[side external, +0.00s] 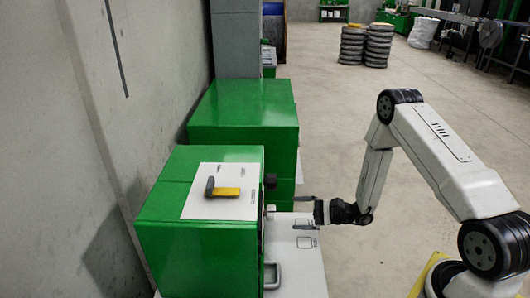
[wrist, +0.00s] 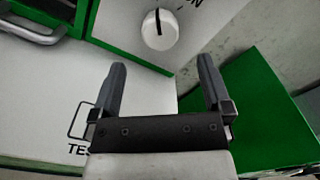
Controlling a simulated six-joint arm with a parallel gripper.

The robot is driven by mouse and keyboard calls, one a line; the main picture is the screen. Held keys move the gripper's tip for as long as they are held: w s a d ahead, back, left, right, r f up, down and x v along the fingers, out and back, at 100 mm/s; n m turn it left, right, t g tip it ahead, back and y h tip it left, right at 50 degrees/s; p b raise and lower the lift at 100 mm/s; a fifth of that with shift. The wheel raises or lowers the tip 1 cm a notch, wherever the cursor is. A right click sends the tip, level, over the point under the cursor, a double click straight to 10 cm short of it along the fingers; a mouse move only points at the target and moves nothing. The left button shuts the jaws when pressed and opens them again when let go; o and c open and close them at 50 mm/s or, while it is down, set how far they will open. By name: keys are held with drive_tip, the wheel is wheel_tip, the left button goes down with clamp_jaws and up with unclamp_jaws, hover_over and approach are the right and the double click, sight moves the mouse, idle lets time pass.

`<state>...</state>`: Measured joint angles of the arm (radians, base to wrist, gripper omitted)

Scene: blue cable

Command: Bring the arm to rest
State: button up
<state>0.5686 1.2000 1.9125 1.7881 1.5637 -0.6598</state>
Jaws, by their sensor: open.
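My gripper (side external: 300,213) is at the right of the near green cabinet (side external: 200,240) in the side external view, held out sideways by my bent arm. In the wrist view my gripper (wrist: 162,68) has its two grey fingers wide apart with nothing between them. A white round knob (wrist: 152,38) with a black slot is beyond the fingertips. I cannot tell how far the knob is from the fingers. No blue cable can be made out near the gripper.
A white panel (side external: 200,212) on the cabinet top carries a yellow and grey object (side external: 224,191). A metal handle (side external: 271,277) sticks out of the cabinet front. Another green cabinet (side external: 240,103) stands behind. Open floor (side external: 340,110) extends behind my arm, with tyre stacks (side external: 353,45) far back.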

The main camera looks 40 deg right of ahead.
idle(0.4)
drive_tip(key=s+a+r+n+g+h, duration=0.2)
drive_tip(key=s+a+r+n+g, duration=0.3)
drive_tip(key=s+a+n+g, duration=0.65)
drive_tip(key=s+d+r+n+t+h, duration=0.1)
drive_tip(key=d+r+n+h, duration=0.4)
drive_tip(key=h, duration=0.5)
wheel_tip(320, 180, up, 3)
drive_tip(key=n, duration=0.2)
drive_tip(key=shift+s+d+n+h, duration=0.25)
drive_tip(key=shift+s+n+h, duration=0.1)
drive_tip(key=shift+s+h, duration=0.05)
drive_tip(key=shift+f, duration=0.15)
